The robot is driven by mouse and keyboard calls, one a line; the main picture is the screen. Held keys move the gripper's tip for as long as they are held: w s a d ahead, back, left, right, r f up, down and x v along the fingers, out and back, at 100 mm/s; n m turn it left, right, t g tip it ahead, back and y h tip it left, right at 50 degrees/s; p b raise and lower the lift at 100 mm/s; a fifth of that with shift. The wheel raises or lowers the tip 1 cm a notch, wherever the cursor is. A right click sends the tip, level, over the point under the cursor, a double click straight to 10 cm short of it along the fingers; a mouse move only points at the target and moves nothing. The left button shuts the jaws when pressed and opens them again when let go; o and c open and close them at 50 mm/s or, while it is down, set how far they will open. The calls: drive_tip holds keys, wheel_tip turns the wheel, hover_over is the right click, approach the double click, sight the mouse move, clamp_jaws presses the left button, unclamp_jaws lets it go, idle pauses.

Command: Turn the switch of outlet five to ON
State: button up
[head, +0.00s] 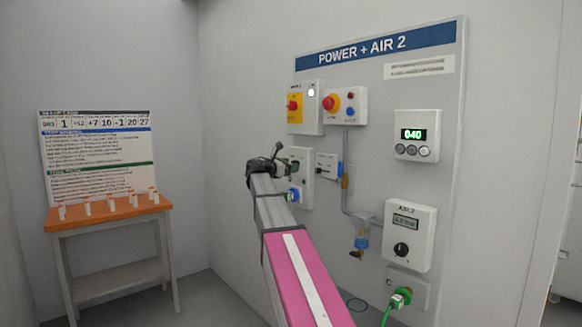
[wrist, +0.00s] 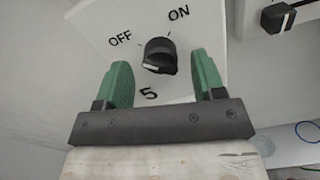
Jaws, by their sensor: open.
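The switch of outlet five is a black round knob (wrist: 160,50) on a white panel (wrist: 85,22) in the wrist view. The panel is marked OFF at upper left, ON at upper right and 5 below. A pale mark shows on the knob's lower left side; I cannot tell which label the knob is set to. My gripper (wrist: 160,59) is open, its green fingers on either side of the knob with gaps showing. I cannot tell its distance from the panel. In the head view my gripper (head: 281,160) partly covers the outlet's grey box (head: 305,163).
A small white box (head: 326,160) with a black lever sits just right of the outlet. Above are a red-yellow switch box (head: 305,105) and a stop-button box (head: 346,104). An orange-topped table (head: 110,216) stands at left.

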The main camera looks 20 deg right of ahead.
drive_tip(key=shift+w+d, duration=0.15)
drive_tip(key=shift+d, duration=0.3)
drive_tip(key=c, duration=0.9)
drive_tip(key=shift+m, duration=0.3)
drive_tip(key=shift+f+m, duration=0.1)
drive_tip(key=shift+m, duration=8.5)
